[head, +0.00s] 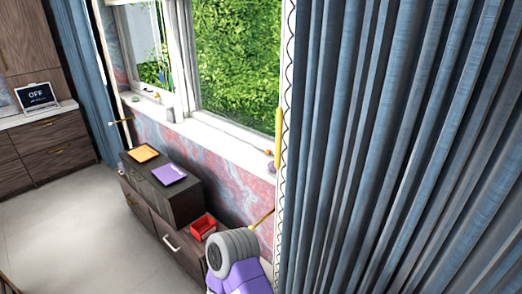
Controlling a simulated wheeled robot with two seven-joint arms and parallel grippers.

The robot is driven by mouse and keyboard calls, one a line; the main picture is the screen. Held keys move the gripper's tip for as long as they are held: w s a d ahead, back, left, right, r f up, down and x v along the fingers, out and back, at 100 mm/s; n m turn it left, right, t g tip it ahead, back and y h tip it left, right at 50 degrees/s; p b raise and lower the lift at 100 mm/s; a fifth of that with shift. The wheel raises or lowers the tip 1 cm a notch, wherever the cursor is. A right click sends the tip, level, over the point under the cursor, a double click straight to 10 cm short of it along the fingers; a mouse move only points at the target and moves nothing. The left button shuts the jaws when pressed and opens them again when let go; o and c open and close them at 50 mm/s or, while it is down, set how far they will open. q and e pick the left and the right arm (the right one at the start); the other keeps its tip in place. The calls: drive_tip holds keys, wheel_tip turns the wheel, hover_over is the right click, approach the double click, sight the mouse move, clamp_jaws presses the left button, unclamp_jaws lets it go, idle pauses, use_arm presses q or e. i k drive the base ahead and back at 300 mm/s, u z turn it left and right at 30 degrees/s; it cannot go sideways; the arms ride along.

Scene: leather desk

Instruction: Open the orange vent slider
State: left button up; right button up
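An orange square panel (143,153) lies flat on the top of a dark box-shaped unit (181,208). It looks like the orange vent slider, but it is too small to tell whether it is open or closed. A purple square panel (169,175) lies beside it on the same top, nearer to me. Neither of my grippers is in view. A grey and purple part at the bottom centre looks like one of my own arm links, with no fingers showing. Nothing is seen touching the orange panel.
The dark unit stands on a low wooden cabinet (140,207) under a window. A red open box (202,227) sits beside it. A blue curtain (400,150) fills the right side. The floor (75,225) at left is clear.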

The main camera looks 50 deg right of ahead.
sight(269, 151)
drive_tip(key=z, duration=0.15)
drive_tip(key=i, duration=2.1)
drive_tip(key=z, duration=1.1)
